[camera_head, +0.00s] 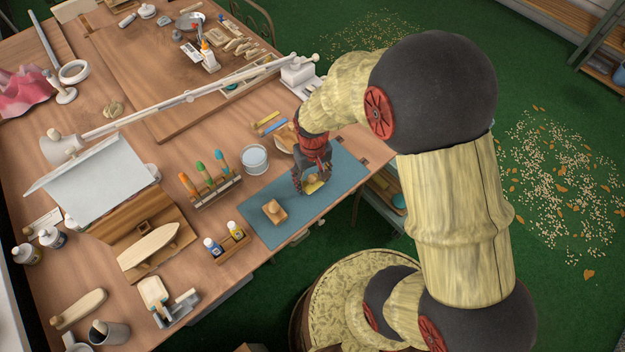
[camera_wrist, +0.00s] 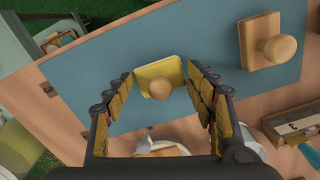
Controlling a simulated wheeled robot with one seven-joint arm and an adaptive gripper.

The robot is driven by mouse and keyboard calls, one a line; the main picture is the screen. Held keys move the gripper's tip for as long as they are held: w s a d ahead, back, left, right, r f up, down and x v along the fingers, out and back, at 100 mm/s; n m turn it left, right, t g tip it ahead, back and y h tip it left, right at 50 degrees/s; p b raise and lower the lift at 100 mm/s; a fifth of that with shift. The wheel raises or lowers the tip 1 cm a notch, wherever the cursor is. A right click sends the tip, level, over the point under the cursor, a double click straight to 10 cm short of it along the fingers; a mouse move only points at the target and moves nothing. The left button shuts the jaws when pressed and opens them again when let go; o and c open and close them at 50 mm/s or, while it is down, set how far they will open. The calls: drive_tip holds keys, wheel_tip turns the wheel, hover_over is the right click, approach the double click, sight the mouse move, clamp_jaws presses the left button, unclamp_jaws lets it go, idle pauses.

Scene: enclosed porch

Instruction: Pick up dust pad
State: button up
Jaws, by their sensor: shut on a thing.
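The dust pad (camera_wrist: 147,73) is a yellow square pad with a round tan knob on top. In the wrist view it sits between the tips of my gripper (camera_wrist: 160,82), whose fingers press on its two sides. In the head view my gripper (camera_head: 311,186) points down over the blue-grey mat (camera_head: 262,223), and part of the yellow pad (camera_head: 315,186) shows at its tips. The fingers hide the rest of the pad there. I cannot tell whether the pad touches the mat or is just above it.
A wooden block with a round knob (camera_head: 275,211) lies on the mat to the left. Behind the mat stand a clear jar (camera_head: 254,159) and a rack of coloured-handled tools (camera_head: 212,191). A small two-bottle holder (camera_head: 231,246) is at the mat's left. The table's front edge is close.

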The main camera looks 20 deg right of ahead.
drive_tip(key=s+r+p, duration=0.5)
drive_tip(key=s+r, duration=0.6)
drive_tip(key=s, duration=0.3)
drive_tip(key=shift+d+r+p, duration=0.35)
drive_tip(key=shift+d+r, duration=0.05)
drive_tip(key=o, duration=0.4)
drive_tip(key=c, duration=0.5)
drive_tip(key=shift+o, duration=0.2)
drive_tip(key=shift+w, duration=0.1)
